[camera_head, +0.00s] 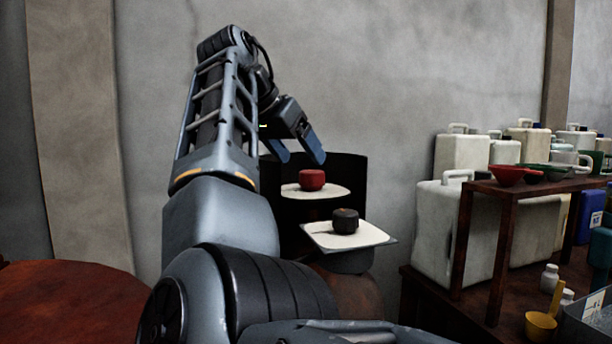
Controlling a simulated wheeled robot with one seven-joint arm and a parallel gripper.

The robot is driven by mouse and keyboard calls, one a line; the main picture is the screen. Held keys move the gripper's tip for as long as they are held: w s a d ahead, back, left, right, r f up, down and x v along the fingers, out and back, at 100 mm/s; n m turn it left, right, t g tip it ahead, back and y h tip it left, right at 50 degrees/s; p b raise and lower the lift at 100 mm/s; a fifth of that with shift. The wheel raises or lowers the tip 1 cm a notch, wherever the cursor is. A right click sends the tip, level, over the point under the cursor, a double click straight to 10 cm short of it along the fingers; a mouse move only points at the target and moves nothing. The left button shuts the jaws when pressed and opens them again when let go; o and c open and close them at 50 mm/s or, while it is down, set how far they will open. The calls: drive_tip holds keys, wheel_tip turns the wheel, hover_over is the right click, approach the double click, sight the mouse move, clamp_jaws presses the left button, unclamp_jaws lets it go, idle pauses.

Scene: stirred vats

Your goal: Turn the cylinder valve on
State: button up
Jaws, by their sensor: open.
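Two round knobs stand near the middle of the head view. The red knob (312,180) sits on a pale rounded plate (322,194). The black knob (345,221) sits lower and nearer, on a pale square-cornered plate (372,236). Neither knob carries a readable label, so I cannot tell which is the cylinder valve. A rusty brown rounded body (362,294) shows below the plates, partly hidden by my arm. My gripper (298,153) is open and empty, its blue fingers pointing down above the red knob, apparently apart from it.
A dark curved shroud (352,172) stands behind and beside the knobs. To the right, a wooden stand (505,187) holds a red bowl (507,174), with white jugs (438,235) around it. A reddish round surface (70,300) lies at lower left. The grey wall is behind.

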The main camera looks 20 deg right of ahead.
sight(311, 171)
drive_tip(key=shift+x, duration=3.4)
drive_tip(key=shift+a, duration=0.1)
drive_tip(key=shift+c, duration=0.2)
drive_tip(key=c, duration=0.9)
drive_tip(key=shift+c, duration=0.2)
